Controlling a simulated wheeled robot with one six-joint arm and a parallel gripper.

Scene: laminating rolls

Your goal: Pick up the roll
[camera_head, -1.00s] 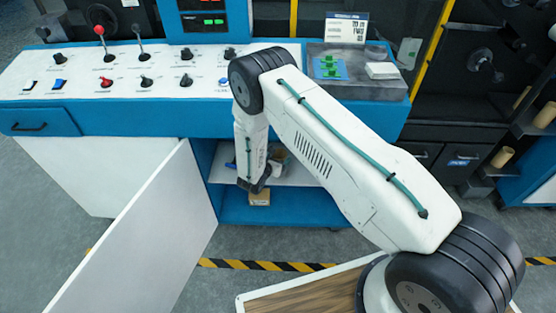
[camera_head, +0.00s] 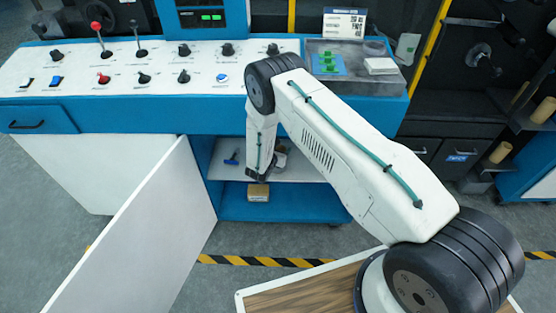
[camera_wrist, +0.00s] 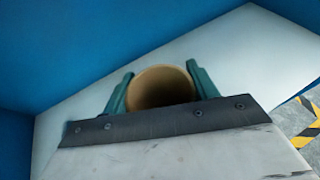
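The roll (camera_wrist: 161,72) is a tan hollow tube in the wrist view, with its open end facing the camera. My gripper (camera_wrist: 160,72) has its two green fingers on either side of the roll, very close to it. I cannot tell whether both fingers press on it. The lower part of the roll's rim is hidden behind the dark gripper plate.
A white shelf (camera_head: 310,168) lies inside the blue cabinet, with a small blue item (camera_head: 232,158) on it. An open white door (camera_head: 150,235) stands at the left. The control panel (camera_head: 120,72) is above.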

